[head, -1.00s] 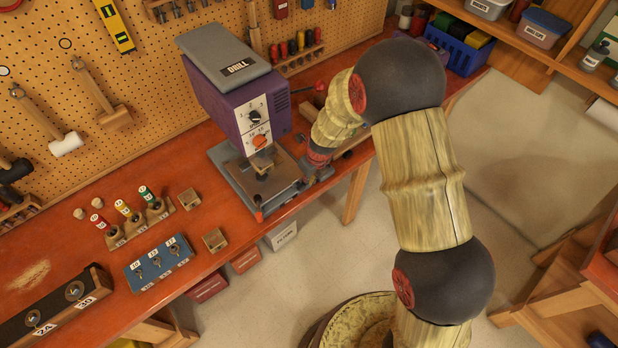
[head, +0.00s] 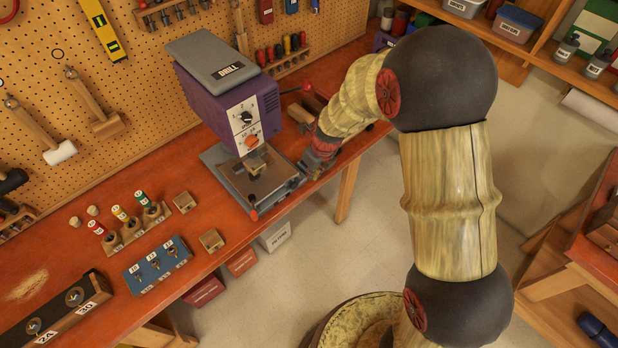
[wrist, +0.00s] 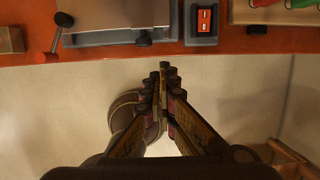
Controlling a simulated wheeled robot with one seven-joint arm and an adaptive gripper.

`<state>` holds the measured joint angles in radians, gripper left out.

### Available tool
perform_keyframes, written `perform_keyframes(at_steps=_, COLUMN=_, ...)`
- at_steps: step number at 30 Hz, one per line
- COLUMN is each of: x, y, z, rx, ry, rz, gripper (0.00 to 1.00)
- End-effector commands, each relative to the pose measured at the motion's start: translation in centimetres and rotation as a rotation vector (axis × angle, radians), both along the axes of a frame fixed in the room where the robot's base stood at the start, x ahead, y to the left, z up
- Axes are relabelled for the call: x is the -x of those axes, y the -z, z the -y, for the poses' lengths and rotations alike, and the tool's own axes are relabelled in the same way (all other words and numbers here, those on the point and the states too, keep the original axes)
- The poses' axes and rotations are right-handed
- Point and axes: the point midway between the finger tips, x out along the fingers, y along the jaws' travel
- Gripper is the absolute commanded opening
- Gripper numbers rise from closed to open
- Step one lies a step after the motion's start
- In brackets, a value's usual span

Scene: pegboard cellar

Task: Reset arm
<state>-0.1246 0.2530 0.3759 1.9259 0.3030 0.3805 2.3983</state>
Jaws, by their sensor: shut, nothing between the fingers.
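My gripper (wrist: 162,82) is shut and empty in the wrist view, its fingertips together over the floor just in front of the red-orange workbench edge. In the head view my gripper (head: 313,167) shows small beside the right front corner of the drill press base, partly hidden by my arm. My arm reaches from the right side of the head view to the bench front, bent at the elbow. The purple and grey drill press (head: 232,100) stands on the bench to the left of my gripper.
On the workbench (head: 120,175) are a blue bit block (head: 158,265), a wooden rack of coloured vials (head: 135,228) and a dark block marked 24 and 30 (head: 60,310). Shelving stands at the right; open floor lies between.

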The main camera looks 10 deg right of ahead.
Motion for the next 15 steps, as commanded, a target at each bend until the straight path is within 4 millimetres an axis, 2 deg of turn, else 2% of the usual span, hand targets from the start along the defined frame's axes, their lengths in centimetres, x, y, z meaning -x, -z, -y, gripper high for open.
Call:
perform_keyframes(at_steps=5, x=0.29, y=-1.0, z=0.18, rx=0.001, ry=0.0, rz=-0.001, gripper=0.0)
perform_keyframes(at_steps=12, x=0.31, y=-1.08, z=0.18, rx=0.003, ry=-0.007, rz=-0.001, gripper=0.0)
perform_keyframes(at_steps=15, x=0.34, y=-1.07, z=0.17, rx=0.014, ry=-0.063, rz=0.006, gripper=0.0)
